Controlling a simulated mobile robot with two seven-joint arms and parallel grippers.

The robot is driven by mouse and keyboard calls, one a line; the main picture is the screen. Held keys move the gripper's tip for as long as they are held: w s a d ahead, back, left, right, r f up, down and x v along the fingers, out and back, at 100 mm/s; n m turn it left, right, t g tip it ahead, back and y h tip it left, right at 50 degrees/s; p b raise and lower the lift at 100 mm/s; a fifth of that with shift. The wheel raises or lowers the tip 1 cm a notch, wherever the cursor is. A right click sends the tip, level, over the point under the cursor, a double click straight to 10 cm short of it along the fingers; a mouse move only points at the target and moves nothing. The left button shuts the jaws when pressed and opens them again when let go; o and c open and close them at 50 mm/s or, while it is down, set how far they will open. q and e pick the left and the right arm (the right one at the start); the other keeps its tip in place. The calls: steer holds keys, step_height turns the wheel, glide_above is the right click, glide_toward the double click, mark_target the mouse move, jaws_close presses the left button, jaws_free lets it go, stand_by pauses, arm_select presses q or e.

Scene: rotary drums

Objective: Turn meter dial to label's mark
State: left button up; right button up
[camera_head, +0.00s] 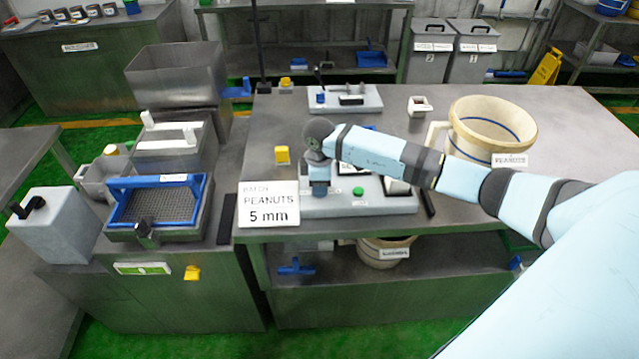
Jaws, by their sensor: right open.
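The batch label (268,206) is a white card reading "BATCH PEANUTS 5 mm" at the table's front left corner. Right of it is a low light grey machine base (385,206) with a green button (358,191). My right arm reaches in from the right across this machine. My right gripper (319,191) points down over the machine's left end, just right of the label, with its jaws open. The gripper and wrist cover that end, so I cannot make out the meter dial or its marks. My left gripper is out of view.
A cream bucket (463,143) labelled peanuts stands on the table (560,120) behind my right arm. A second grey device (345,105) sits further back. A yellow block (282,154) is behind the label. A blue-framed sieve (155,205) is on the left bench.

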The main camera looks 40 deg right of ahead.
step_height(320, 180, up, 14)
steer(key=b, duration=0.1)
steer(key=shift+f, duration=0.15)
stand_by(0.6)
